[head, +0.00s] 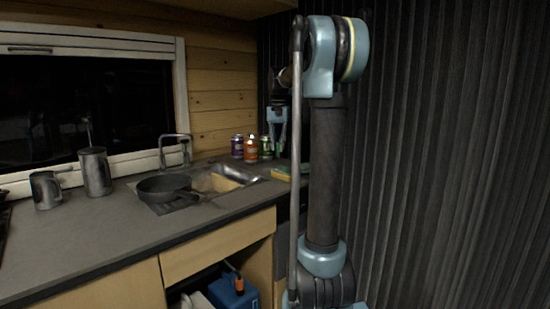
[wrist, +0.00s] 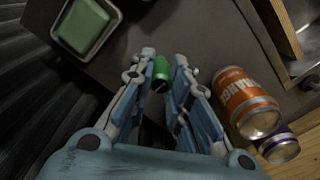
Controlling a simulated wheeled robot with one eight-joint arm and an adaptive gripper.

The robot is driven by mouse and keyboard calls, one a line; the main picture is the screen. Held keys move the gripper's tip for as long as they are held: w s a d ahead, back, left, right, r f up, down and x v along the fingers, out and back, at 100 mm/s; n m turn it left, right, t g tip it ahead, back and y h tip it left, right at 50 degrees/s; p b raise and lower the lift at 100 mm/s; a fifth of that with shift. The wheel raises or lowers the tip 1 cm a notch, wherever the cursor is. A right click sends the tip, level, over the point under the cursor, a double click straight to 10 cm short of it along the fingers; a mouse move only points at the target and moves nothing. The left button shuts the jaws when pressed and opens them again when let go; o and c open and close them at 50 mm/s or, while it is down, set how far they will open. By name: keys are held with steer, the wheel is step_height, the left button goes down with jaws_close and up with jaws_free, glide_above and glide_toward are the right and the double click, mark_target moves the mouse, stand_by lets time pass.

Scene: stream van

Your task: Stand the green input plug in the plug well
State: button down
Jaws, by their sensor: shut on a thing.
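My gripper (wrist: 162,75) is shut on a small green cylinder with a dark end, which I take to be the green input plug (wrist: 161,68). It sits between the two blue-and-grey fingertips, above the grey counter. In the head view my gripper (head: 277,117) points down over the far right end of the counter, beside the cans. A green shape (head: 266,147) shows just below it; I cannot tell there whether it is the plug or another can. I cannot make out the plug well in either view.
An orange can (wrist: 246,102) and a purple can (wrist: 279,144) stand close to the right of my gripper. A green block in a pale tray (wrist: 62,40) lies at upper left. The sink (head: 235,176), a pan (head: 165,187) and metal jugs (head: 95,171) are further left.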

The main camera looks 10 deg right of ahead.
mark_target(278, 153)
steer(key=shift+f, duration=2.2)
steer(key=c, duration=1.5)
jaws_free()
steer(key=shift+c, duration=0.2)
